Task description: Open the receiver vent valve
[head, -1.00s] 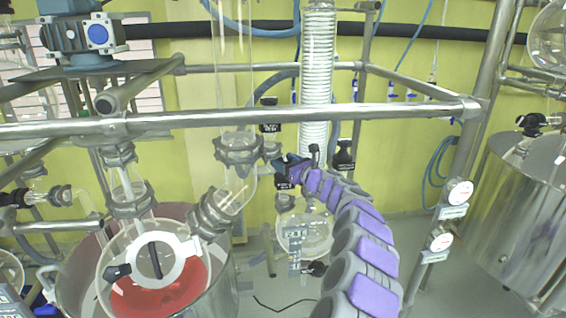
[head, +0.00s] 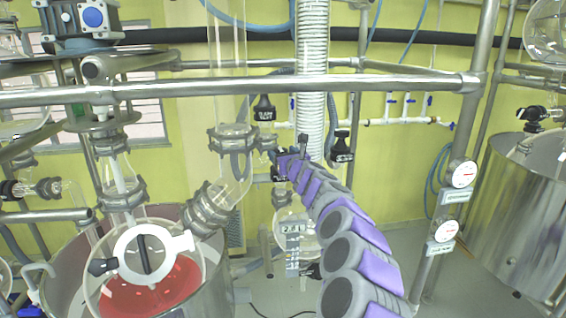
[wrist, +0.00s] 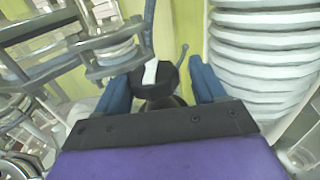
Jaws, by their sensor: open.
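My gripper (wrist: 160,84) is open in the wrist view, with a blue finger on each side. A black knob-like part with a white piece (wrist: 154,76) shows between or just beyond the fingers; I cannot tell whether they touch it. In the head view my gripper (head: 283,166) is small and partly hidden by my arm, near the glass pipe joint. Black labelled valve handles show above it (head: 264,108) and to its right (head: 342,147). Another black handle (head: 313,270) is low by the round glass vessel (head: 290,226). The labels are too small to tell which is the receiver vent valve.
A white ribbed column (head: 312,70) stands just behind my gripper; it also fills the right of the wrist view (wrist: 262,60). A steel rail (head: 220,90) crosses in front. A reactor with red contents (head: 150,290) is at left, a steel tank (head: 520,220) at right.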

